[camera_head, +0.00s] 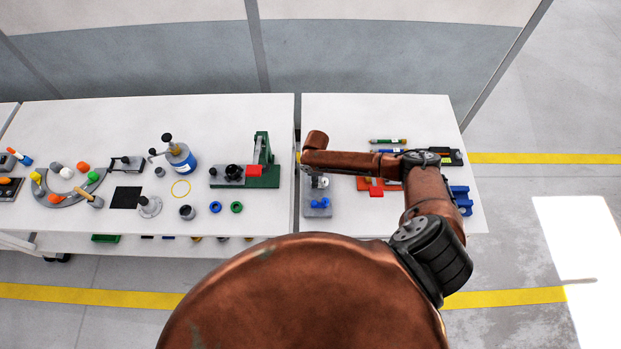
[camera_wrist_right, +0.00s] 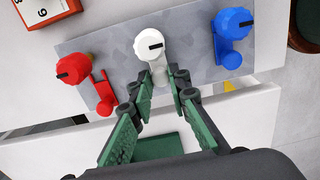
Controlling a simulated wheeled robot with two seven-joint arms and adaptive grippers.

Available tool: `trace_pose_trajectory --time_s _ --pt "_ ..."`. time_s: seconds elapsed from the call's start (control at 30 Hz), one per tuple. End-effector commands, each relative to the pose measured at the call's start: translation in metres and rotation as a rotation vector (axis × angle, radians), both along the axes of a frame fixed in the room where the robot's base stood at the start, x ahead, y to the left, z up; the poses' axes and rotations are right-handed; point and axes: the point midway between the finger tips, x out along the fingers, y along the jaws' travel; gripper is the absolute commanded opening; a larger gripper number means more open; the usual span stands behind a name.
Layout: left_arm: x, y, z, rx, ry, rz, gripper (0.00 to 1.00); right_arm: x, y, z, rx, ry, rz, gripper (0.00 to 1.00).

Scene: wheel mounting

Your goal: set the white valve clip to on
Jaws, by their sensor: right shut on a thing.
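In the right wrist view a grey plate (camera_wrist_right: 195,68) carries three valves in a row. The middle one has a white knob (camera_wrist_right: 148,42) with a dark mark, and a white clip (camera_wrist_right: 160,78) below it. My right gripper (camera_wrist_right: 163,88) is shut on the white clip, with green-padded fingers at its two sides that partly hide it. My left gripper is not in view.
A red knob (camera_wrist_right: 75,68) with its red clip (camera_wrist_right: 103,92) stands left of the white valve; a blue knob (camera_wrist_right: 235,20) with its blue clip (camera_wrist_right: 230,53) stands right.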

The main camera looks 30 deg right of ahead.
Motion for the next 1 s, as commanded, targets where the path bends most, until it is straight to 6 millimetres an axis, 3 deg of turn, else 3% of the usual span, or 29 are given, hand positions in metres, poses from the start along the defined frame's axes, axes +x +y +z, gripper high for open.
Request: trace_pose_trajectory --time_s 0.17,0.2,0.47,0.77,1.0 --pt "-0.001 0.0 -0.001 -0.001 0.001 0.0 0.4 -0.002 -0.007 -0.001 -0.012 0.006 -0.004 0.0" --pt "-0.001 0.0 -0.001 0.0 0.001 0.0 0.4 -0.002 -0.007 -0.001 -0.012 0.006 -0.004 0.17" --pt "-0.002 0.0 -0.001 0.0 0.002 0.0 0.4 -0.001 -0.004 -0.001 -0.009 0.004 -0.001 0.34" --pt "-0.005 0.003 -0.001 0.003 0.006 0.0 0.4 0.0 -0.003 0.001 -0.007 0.003 0.0 0.34" --pt "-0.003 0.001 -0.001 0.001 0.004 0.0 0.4 0.0 -0.003 0.035 -0.007 0.001 0.002 0.34"
